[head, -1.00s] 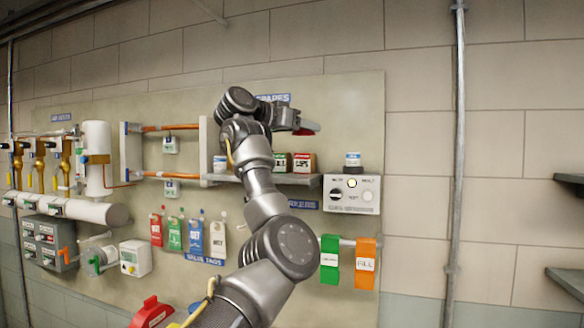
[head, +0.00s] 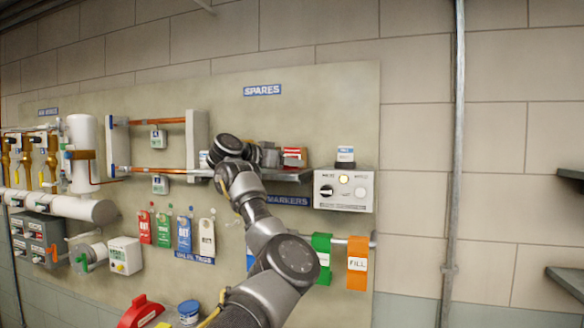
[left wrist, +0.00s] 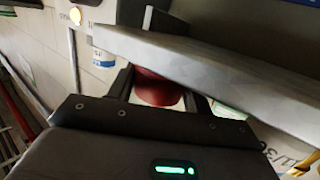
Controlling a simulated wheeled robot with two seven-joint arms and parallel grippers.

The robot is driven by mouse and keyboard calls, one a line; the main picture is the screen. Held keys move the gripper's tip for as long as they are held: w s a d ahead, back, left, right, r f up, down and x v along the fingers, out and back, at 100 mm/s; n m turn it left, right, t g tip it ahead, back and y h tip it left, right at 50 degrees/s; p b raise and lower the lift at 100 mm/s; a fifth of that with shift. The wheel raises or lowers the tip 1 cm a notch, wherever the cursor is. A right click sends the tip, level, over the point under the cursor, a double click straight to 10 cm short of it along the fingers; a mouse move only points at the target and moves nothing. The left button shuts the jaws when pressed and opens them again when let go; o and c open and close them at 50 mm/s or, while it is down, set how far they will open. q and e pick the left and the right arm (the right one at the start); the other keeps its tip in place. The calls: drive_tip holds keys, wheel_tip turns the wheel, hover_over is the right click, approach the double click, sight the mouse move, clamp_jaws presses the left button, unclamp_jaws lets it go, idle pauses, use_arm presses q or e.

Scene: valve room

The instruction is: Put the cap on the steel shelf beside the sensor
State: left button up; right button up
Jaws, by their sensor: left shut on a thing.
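My left gripper (head: 270,157) is at the steel shelf (head: 290,175) in the head view, in front of the things on it. In the left wrist view my left gripper (left wrist: 158,92) is shut on the red cap (left wrist: 157,88), which sits between its fingers. The grey shelf plate (left wrist: 215,72) runs slantwise close by the fingers; I cannot tell whether the cap touches it. A red-and-white item (head: 294,154) shows just right of the gripper; the left part of the shelf is partly hidden by my arm. I cannot tell which item is the sensor. My right gripper is not in view.
A grey control box (head: 345,191) with a lit lamp is at the shelf's right end, a small white jar (head: 345,154) on top. Green (head: 321,257) and orange (head: 357,262) tags hang below. Pipes and valves are at left.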

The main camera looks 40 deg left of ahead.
use_arm(q)
drive_tip(key=shift+f, duration=0.4)
drive_tip(key=shift+s+r, duration=0.1)
drive_tip(key=shift+s, duration=0.15)
drive_tip(key=o, duration=0.9)
drive_tip(key=shift+w, duration=0.15)
drive_tip(key=shift+o, duration=0.2)
